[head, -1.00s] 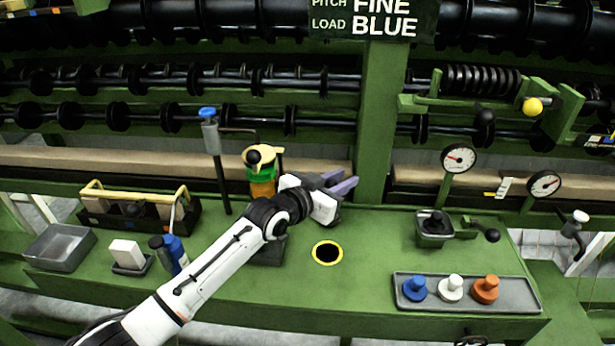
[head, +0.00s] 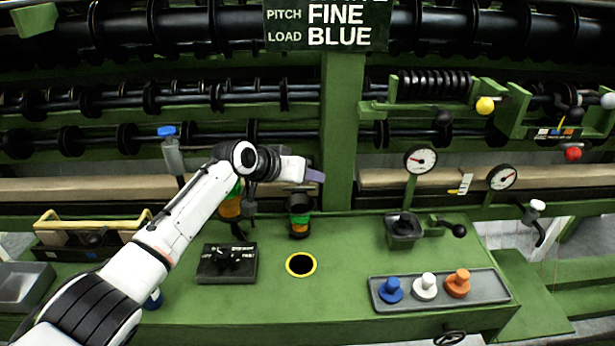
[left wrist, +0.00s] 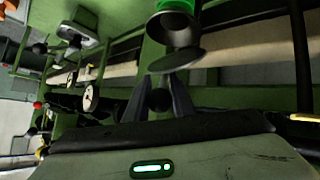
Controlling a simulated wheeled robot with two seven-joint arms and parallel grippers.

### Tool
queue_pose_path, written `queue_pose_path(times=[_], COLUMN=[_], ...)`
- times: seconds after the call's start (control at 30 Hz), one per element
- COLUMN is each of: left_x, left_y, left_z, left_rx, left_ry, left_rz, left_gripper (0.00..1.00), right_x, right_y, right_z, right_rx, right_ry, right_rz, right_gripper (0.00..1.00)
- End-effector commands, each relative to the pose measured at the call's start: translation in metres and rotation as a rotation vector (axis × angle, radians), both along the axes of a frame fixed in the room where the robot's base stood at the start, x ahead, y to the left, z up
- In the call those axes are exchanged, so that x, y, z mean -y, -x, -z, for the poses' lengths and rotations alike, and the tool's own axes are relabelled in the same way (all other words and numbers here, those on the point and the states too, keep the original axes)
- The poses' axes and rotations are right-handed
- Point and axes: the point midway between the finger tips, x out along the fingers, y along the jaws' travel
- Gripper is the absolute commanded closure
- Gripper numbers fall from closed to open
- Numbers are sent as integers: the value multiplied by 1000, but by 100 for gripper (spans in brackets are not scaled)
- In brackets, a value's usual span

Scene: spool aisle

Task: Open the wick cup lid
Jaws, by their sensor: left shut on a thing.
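A small cup (head: 299,222) with a dark rim and green and orange bands stands upright on the green bench in the head view. In the left wrist view the cup (left wrist: 176,27) shows its dark rim and green band. A dark round lid (left wrist: 178,61) is tilted away from the cup's mouth, with a gap between them. My left gripper (head: 314,176) is just above the cup. In the left wrist view its fingers (left wrist: 161,84) are shut on the lid's round black knob (left wrist: 160,100). The lid is hard to make out in the head view.
A second green and orange vessel (head: 231,207) is partly behind my left arm. A black dial box (head: 228,263) and a yellow-ringed hole (head: 301,265) lie in front. A grey tray (head: 378,303) holds blue, white and orange plugs. A blue-topped lever (head: 171,150) stands at left.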

Motion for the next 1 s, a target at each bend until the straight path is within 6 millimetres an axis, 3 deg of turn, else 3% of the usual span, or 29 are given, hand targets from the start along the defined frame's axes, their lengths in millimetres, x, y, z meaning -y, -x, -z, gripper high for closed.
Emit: queue_pose_path(times=[0.3, 0.33, 0.43, 0.77, 1.0], left_x=[1, 1, 1, 0, -12], left_y=[1, 1, 1, 1, 12], left_z=[1, 1, 1, -1, -13], left_rx=[-2, -2, -2, 0, 1], left_ry=[0, 0, 1, 1, 2], left_rz=[1, 1, 0, 1, 0], left_gripper=[100, 72, 59, 59, 59], right_x=[0, 0, 0, 0, 0], right_y=[0, 0, 0, 0, 0], right_z=[0, 0, 0, -1, -5], right_rx=[1, 1, 1, 2, 1], right_ry=[0, 0, 0, 0, 0], right_rz=[0, 0, 0, 0, -1], right_gripper=[69, 69, 69, 69, 69])
